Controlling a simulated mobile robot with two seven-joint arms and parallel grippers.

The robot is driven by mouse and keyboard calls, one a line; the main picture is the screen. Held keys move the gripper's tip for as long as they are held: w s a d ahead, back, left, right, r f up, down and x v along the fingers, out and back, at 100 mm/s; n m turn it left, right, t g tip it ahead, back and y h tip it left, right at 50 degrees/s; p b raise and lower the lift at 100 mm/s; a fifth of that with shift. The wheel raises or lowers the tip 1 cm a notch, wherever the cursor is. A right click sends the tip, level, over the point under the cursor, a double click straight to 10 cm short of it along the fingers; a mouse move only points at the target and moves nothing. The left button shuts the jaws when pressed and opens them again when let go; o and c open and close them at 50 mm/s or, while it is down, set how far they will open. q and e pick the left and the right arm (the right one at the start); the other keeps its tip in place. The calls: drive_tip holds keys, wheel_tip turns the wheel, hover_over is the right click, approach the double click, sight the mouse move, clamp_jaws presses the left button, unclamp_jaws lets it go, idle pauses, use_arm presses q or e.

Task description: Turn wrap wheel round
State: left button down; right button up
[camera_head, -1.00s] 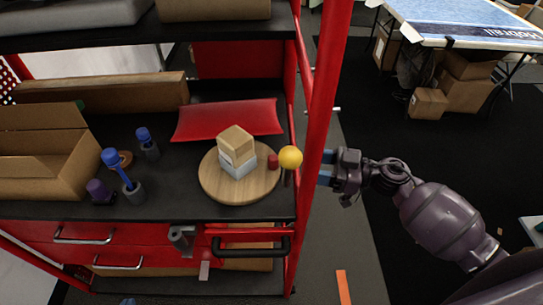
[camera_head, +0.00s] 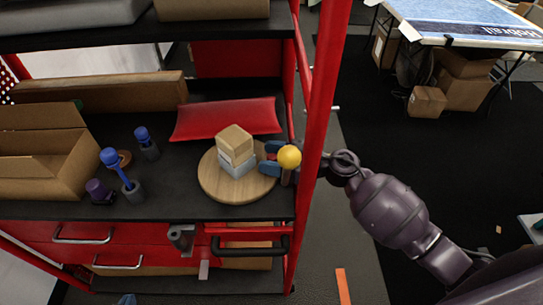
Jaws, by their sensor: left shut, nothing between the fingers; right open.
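The wrap wheel looks to be the round wooden disc (camera_head: 215,185) lying flat on the black shelf. A small block with a wooden top and pale lower part (camera_head: 237,150) stands on it. A yellow ball knob (camera_head: 289,156) on a short post is at the disc's right. My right gripper (camera_head: 270,157) reaches in past the red post, its blue fingers open at the disc's right edge, beside the knob. The red peg there is now hidden; I cannot tell whether it is between the fingers. Only a blue tip of my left gripper (camera_head: 127,300) shows at the bottom edge, shut and empty.
A red upright post (camera_head: 322,100) stands right of the disc, in front of my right arm. Blue-topped tools (camera_head: 131,186) and an open cardboard box (camera_head: 45,155) are on the left. A black handle (camera_head: 250,246) juts below.

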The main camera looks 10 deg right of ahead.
clamp_jaws()
drive_tip(key=shift+w+g, duration=0.1)
drive_tip(key=shift+g, duration=0.2)
